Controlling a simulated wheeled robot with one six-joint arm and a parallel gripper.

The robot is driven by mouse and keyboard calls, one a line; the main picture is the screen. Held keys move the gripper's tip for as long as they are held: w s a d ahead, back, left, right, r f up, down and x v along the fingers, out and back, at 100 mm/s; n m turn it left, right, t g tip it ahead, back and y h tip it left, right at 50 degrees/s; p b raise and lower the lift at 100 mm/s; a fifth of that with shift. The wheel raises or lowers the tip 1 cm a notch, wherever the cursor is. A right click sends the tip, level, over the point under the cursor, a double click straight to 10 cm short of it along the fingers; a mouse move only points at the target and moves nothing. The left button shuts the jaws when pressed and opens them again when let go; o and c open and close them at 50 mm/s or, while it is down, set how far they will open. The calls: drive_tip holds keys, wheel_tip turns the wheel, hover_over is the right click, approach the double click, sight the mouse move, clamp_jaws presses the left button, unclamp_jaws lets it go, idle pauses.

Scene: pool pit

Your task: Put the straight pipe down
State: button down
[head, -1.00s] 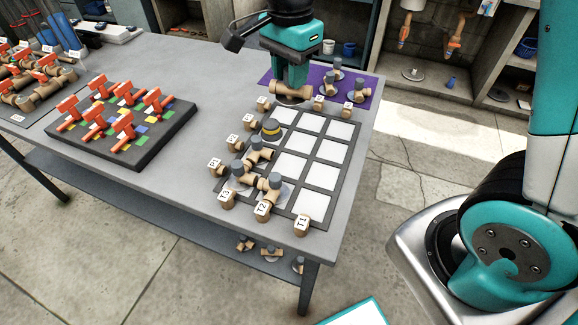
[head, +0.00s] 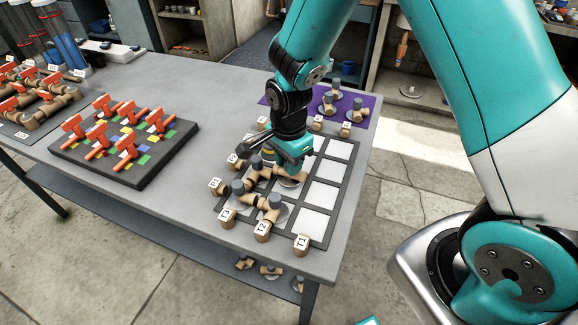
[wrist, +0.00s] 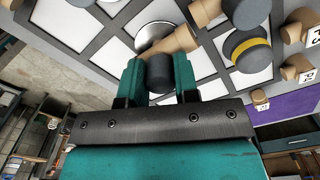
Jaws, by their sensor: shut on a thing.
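My gripper (head: 291,160) is low over the grid board (head: 329,217) and points down. It is shut on the grey cap of the straight pipe (head: 294,176), a tan tube with a silver disc under it. In the wrist view the grey cap (wrist: 160,72) sits between my two teal fingers. The pipe is over a middle cell of the board, beside other placed pipes. I cannot tell whether its disc touches the board.
Grey-capped pipes (head: 267,217) fill cells at the board's near left. A yellow-banded cap (wrist: 247,50) stands close by. Labelled tan end pieces (head: 302,243) line the edges. Right-hand cells are bare. A purple mat (head: 367,112) holds more pipes; a valve block (head: 78,155) stands left.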

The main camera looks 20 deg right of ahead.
drive_tip(key=shift+f, duration=1.1)
drive_tip(key=shift+f, duration=0.15)
drive_tip(key=c, duration=0.9)
unclamp_jaws()
drive_tip(key=shift+o, duration=0.2)
wheel_tip(320, 180, up, 12)
drive_tip(key=shift+f+b, duration=0.15)
drive_tip(key=shift+b, duration=0.2)
drive_tip(key=s+a+r+n+y, duration=0.2)
drive_tip(key=s+r+n, duration=0.4)
drive_tip(key=s+n, duration=0.4)
drive_tip(key=s+a+r+n+y, duration=0.2)
drive_tip(key=s+r+n, duration=0.5)
drive_tip(key=s+n, duration=0.3)
drive_tip(key=shift+a+n, duration=0.3)
drive_tip(key=shift+n, duration=0.5)
